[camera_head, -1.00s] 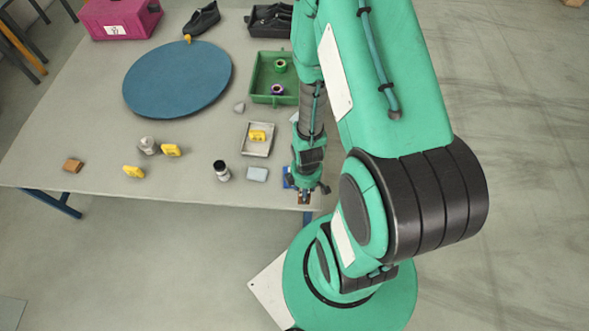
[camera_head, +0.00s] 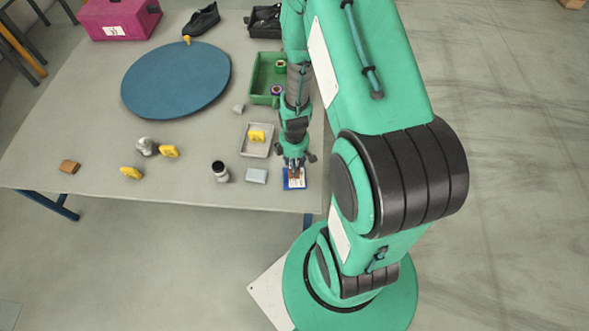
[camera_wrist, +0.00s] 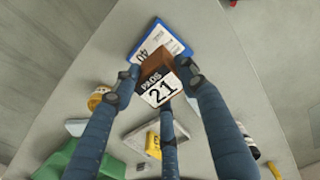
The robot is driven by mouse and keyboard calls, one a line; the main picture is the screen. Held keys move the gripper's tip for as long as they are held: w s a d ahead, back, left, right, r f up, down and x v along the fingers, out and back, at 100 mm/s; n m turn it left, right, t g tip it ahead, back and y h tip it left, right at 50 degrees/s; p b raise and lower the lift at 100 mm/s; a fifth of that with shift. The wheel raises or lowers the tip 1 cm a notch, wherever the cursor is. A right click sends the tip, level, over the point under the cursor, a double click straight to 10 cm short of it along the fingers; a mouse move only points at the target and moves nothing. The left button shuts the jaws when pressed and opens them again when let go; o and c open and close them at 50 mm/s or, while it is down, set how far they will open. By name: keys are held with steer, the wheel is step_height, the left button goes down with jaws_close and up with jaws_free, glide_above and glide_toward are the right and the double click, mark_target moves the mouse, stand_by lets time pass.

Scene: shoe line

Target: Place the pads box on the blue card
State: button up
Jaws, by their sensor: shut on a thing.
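The pads box (camera_wrist: 157,84) is brown with a white label reading "PADS 21". My gripper (camera_head: 296,165) has its fingers closed around the box, seen in the wrist view (camera_wrist: 160,80). The blue card (camera_head: 294,184), with a white printed sheet on it, lies near the table's front right edge. In the head view the box sits over the card's back part. In the wrist view the card (camera_wrist: 178,38) shows behind the box, partly hidden by it. I cannot tell whether the box touches the card.
A light blue box (camera_head: 256,176) lies just left of the card. A grey tray (camera_head: 266,150) with a yellow item stands behind that, and a green bin (camera_head: 261,88) farther back. A dark-topped can (camera_head: 220,171) stands to the left. The table edge is close on the right.

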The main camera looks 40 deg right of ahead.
steer(key=shift+f+b, duration=0.65)
steer(key=shift+f, duration=1.15)
steer(key=o, duration=1.2)
steer(key=shift+f, duration=0.1)
step_height(320, 180, up, 12)
steer(key=p, duration=0.3)
